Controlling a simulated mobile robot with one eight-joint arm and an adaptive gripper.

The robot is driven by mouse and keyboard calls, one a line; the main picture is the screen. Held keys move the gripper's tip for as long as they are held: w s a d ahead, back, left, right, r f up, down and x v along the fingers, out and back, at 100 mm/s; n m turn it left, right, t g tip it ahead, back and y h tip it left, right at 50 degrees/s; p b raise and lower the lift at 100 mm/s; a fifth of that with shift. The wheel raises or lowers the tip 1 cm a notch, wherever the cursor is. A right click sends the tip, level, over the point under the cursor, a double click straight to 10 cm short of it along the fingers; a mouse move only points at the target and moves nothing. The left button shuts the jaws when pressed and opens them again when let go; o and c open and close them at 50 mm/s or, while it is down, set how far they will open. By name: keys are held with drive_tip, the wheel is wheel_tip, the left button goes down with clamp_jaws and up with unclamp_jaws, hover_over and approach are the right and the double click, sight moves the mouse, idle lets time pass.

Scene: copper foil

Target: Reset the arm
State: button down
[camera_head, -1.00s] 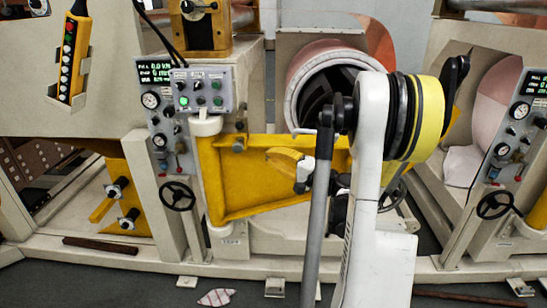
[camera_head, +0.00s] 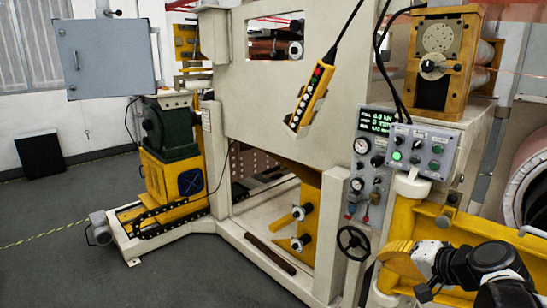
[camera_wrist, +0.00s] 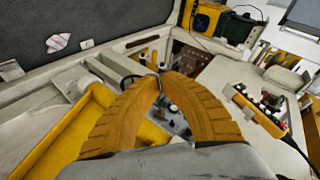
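My gripper (camera_wrist: 160,79) has two ribbed yellow fingers. In the wrist view their tips come together with nothing visible held between them. In the head view my gripper (camera_head: 398,262) is at the lower right, in front of the yellow frame (camera_head: 460,232), with my dark arm joints to its right. The fingers point left there. Much of my arm lies outside the right and bottom edges. From the head view I cannot tell whether the fingers touch the yellow frame.
A control box (camera_head: 419,149) with a lit green button stands above my gripper, beside a gauge panel (camera_head: 366,160) and handwheel (camera_head: 353,243). A yellow pendant (camera_head: 309,97) hangs from a cable. A copper roll (camera_head: 530,180) is at right.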

drive_tip(key=s+a+f+n+g+h, duration=0.1)
drive_tip(key=s+a+n, duration=0.3)
drive_tip(key=s, duration=0.4)
drive_tip(key=s+a+f+n+g+h, duration=0.1)
drive_tip(key=s+a+n+g+h, duration=0.1)
drive_tip(key=s+a, duration=0.4)
drive_tip(key=s+n+h, duration=0.1)
drive_tip(key=s+n, duration=0.1)
drive_tip(key=shift+s+f, duration=0.35)
drive_tip(key=shift+a+g, duration=0.1)
drive_tip(key=shift+g, duration=0.2)
